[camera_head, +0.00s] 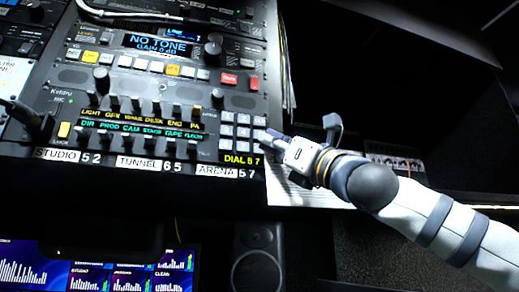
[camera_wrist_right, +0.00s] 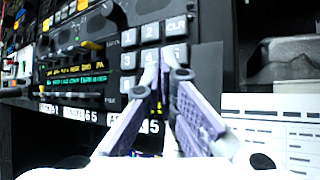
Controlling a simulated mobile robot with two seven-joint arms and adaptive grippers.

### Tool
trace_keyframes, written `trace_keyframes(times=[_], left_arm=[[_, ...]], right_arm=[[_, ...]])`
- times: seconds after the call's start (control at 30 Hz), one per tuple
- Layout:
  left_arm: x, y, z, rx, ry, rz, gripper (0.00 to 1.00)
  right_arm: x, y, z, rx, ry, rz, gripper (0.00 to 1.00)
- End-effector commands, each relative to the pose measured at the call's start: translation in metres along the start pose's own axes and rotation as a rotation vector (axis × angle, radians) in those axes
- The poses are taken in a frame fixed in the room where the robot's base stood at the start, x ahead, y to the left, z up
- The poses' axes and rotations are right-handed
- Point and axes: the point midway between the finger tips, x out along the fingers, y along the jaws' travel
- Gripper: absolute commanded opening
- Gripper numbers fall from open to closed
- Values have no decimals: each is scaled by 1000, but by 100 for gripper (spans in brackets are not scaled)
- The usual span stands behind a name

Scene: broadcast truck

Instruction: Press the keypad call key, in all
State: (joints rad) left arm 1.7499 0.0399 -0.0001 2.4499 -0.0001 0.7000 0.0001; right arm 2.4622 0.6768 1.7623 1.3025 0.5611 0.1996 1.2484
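The keypad (camera_head: 228,130) is a block of pale square keys at the right end of the intercom panel. It also shows in the wrist view (camera_wrist_right: 150,33), where one upper key reads CLR. My right gripper (camera_head: 268,137) is at the keypad's right edge, fingers pointing left at it. In the wrist view its two purple-grey fingers (camera_wrist_right: 165,75) come together at the tips, shut with nothing between them, in front of the lower keys. They hide part of the keypad; I cannot pick out the call key or tell whether they touch. My left gripper is not in view.
White labels (camera_head: 150,163) under the panel read STUDIO 52, TUNNEL 65 and ARENA 57. Knobs and switches (camera_head: 140,108) crowd the panel left of the keypad. White paper (camera_head: 300,190) lies below my right gripper. A speaker (camera_head: 257,265) and screens (camera_head: 110,268) are lower down.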

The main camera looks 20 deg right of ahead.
Motion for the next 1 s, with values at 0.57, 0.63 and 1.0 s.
trace_keyframes(times=[0.57,0.63,1.0], left_arm=[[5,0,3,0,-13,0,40],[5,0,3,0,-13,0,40],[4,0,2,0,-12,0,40]], right_arm=[[-28,21,21,0,-3,2,0],[-28,21,22,0,-3,2,0],[-28,21,22,-1,-5,3,0]])
